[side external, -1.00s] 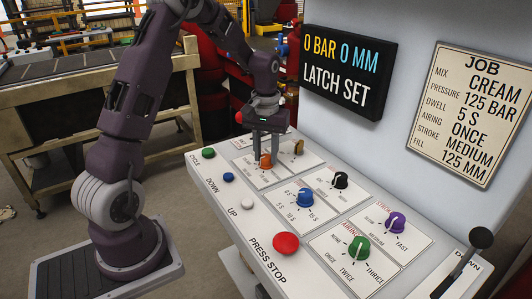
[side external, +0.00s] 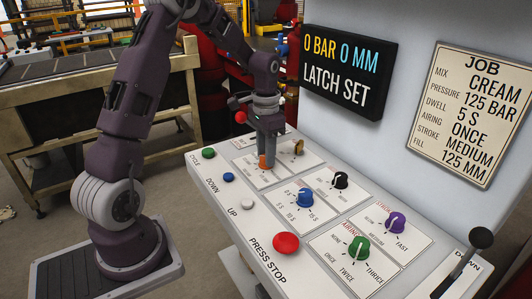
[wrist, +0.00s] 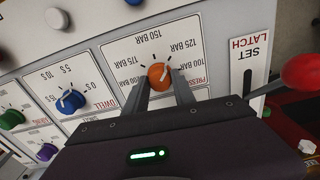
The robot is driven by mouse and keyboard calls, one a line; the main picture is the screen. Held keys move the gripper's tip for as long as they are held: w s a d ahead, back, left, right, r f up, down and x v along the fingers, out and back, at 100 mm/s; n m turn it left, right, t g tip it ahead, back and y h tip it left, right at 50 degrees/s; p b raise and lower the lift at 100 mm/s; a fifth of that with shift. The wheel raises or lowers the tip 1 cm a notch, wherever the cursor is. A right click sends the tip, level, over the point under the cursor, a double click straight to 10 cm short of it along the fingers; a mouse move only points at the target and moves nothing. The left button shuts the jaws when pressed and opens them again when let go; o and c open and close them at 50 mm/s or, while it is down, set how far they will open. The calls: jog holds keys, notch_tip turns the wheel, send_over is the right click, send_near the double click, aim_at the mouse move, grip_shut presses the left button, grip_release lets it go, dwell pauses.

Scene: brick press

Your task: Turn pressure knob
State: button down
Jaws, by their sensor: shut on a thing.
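The orange pressure knob (wrist: 158,75) sits between my gripper's fingers in the wrist view, where the picture is upside down. A pale pointer line shows on its upper right side, toward the 100 and 125 BAR labels; the exact setting is hard to tell. My gripper (side external: 266,158) is down at the panel, shut on this knob, and its fingers partly hide the knob (side external: 263,164) in the side view. The job sign (side external: 483,112) lists pressure 125 BAR. The display (side external: 347,70) reads 0 BAR, 0 MM, LATCH SET.
The sloped panel (side external: 230,205) also carries a blue knob (side external: 304,197), black knob (side external: 340,180), green knob (side external: 358,243) and purple knob (side external: 396,222). A red press stop button (side external: 286,243) and a dark lever (side external: 480,238) are nearer.

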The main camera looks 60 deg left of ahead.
jog(key=shift+m, duration=0.3)
dwell(0.4)
jog(key=c, duration=1)
grip_release()
jog(key=shift+c, duration=0.2)
notch_tip(320, 180, up, 7)
jog(key=shift+r, duration=0.1)
jog(key=shift+d, duration=0.1)
jog(key=s+d+r+t, duration=0.2)
jog(key=s+d+r, duration=0.3)
jog(key=s+d, duration=0.3)
jog(key=s+d+r+t, duration=0.2)
jog(key=s+d+r, duration=0.4)
jog(key=s+d, duration=0.15)
jog(key=s+d+f+n+t, duration=0.1)
jog(key=s+d+f, duration=0.1)
jog(key=s, duration=0.5)
jog(key=shift+s+t, duration=0.2)
jog(key=shift+t, duration=0.1)
